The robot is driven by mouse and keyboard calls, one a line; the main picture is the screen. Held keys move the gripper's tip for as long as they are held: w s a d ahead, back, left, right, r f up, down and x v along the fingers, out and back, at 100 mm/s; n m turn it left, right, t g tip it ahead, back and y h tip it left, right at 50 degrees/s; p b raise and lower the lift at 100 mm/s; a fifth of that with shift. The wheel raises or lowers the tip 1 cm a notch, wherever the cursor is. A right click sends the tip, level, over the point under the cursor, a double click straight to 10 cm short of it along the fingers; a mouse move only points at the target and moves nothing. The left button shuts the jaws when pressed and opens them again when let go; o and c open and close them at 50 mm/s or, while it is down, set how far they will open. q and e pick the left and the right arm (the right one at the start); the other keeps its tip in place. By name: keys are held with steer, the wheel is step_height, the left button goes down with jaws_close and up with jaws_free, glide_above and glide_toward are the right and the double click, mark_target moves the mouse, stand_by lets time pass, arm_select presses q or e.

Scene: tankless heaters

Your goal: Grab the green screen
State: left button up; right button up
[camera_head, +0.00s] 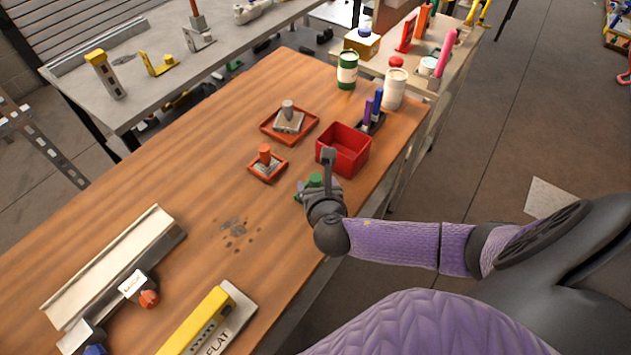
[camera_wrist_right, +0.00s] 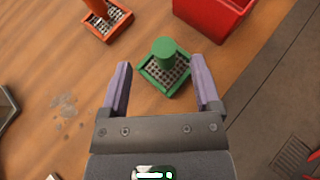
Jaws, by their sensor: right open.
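The green screen (camera_wrist_right: 181,82) is a small square green frame with a grey mesh and a green round knob (camera_wrist_right: 165,48). It lies on the wooden table. In the right wrist view it sits ahead of and between the two purple fingers of my right gripper (camera_wrist_right: 162,88), which is open and empty. In the head view my right gripper (camera_head: 318,190) hides most of the screen; its green knob (camera_head: 316,180) shows just past the wrist. My left gripper is not in view.
A red bin (camera_head: 345,148) stands just beyond the green screen. An orange screen (camera_head: 266,164) and a larger red-framed one (camera_head: 290,120) lie to its left. Cans stand farther back.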

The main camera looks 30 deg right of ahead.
mark_target(316, 179)
steer(key=x, duration=0.1)
steer(key=b+x, duration=0.1)
steer(key=x, duration=0.1)
steer(key=f+b+x, duration=0.1)
steer(key=x, duration=0.1)
steer(key=shift+s+d, duration=0.15)
steer(key=shift+s, duration=0.2)
steer(key=shift+w+d+f+b, duration=0.1)
steer(key=shift+w+d+b, duration=0.05)
steer(key=shift+w+b, duration=0.2)
steer(key=shift+c, duration=0.6)
steer(key=c, duration=0.7)
jaws_close()
